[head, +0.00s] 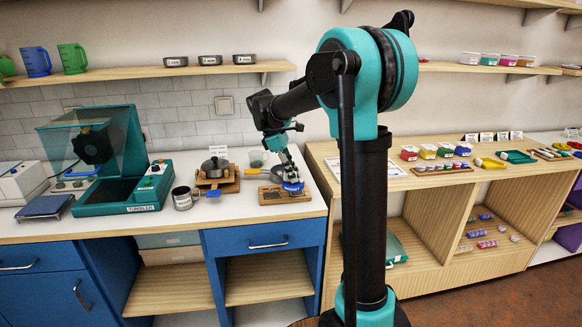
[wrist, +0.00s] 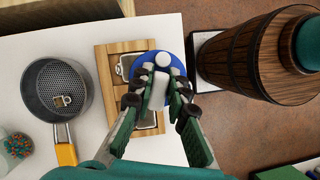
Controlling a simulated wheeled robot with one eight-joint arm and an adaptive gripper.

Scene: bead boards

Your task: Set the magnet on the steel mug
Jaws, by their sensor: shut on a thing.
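The magnet looks like a blue disc with a white grip (wrist: 157,92). My gripper (wrist: 160,76) is shut on the white grip in the wrist view, with the disc beyond the fingertips. The disc is over the right side of a wooden board; whether it touches the board I cannot tell. In the head view my gripper (head: 290,177) and the blue disc (head: 292,187) are over the wooden board near the counter's right end. The steel mug (head: 182,198) stands upright on the counter, well to the left, beside the teal tumbler machine. It is not in the wrist view.
The wooden board (wrist: 104,66) has metal fittings. A sieve pan (wrist: 57,90) with a yellow handle lies left of it, beside a clear cup of beads (wrist: 15,146). A wooden stand with a dark pot (head: 215,167) is between my gripper and the mug. The teal machine (head: 120,170) is at left.

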